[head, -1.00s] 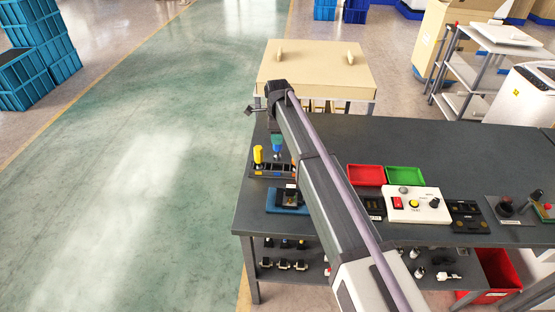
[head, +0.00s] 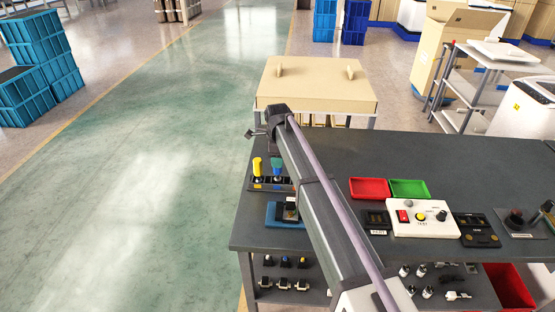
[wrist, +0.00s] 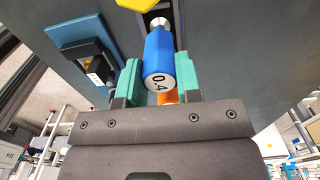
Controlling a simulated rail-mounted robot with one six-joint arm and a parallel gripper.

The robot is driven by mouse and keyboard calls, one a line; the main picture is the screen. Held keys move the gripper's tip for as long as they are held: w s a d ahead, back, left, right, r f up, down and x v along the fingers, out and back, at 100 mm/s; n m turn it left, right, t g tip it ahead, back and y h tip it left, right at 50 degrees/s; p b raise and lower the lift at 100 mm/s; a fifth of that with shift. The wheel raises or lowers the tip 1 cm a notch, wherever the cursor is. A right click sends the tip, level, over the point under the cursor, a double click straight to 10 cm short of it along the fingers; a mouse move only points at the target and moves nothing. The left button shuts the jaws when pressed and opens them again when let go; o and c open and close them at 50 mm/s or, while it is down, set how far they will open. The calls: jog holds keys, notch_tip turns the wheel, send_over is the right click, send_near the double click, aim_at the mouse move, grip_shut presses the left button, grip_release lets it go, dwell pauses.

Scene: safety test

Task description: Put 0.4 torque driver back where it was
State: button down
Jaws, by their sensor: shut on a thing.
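The 0.4 torque driver (wrist: 160,55) has a blue handle with "0.4" on its end cap and shows in the wrist view. My gripper (wrist: 160,82) is shut on it, one green finger on each side of the handle. In the head view my gripper (head: 277,166) is at the black driver rack (head: 252,187) near the table's left edge. It is beside an upright yellow driver (head: 257,166). The driver's silver shaft points toward the rack. I cannot tell whether its tip is seated in a slot. My arm hides the rack's right end.
A blue fixture (head: 284,217) sits just in front of the rack. Red (head: 369,188) and green (head: 410,189) trays and a white button panel (head: 423,218) lie to the right of my arm. The table's back right is clear.

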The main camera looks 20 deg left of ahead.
jog(key=c, duration=0.8)
grip_release()
notch_tip(320, 180, up, 13)
jog(key=p, duration=1.3)
jog(key=shift+r, duration=0.2)
jog(key=shift+f, duration=0.1)
jog(key=s+d+n, duration=0.2)
jog(key=s+d, duration=0.2)
jog(key=d, duration=0.6)
jog(key=s+d+n, duration=0.3)
jog(key=d, duration=0.7)
jog(key=s+d+n, duration=0.2)
jog(key=s+d, duration=0.2)
jog(key=d, duration=0.6)
jog(key=s+d+n, duration=0.7)
jog(key=s+d, duration=0.8)
jog(key=shift+s+d+n, duration=0.25)
jog(key=shift+d+n, duration=0.15)
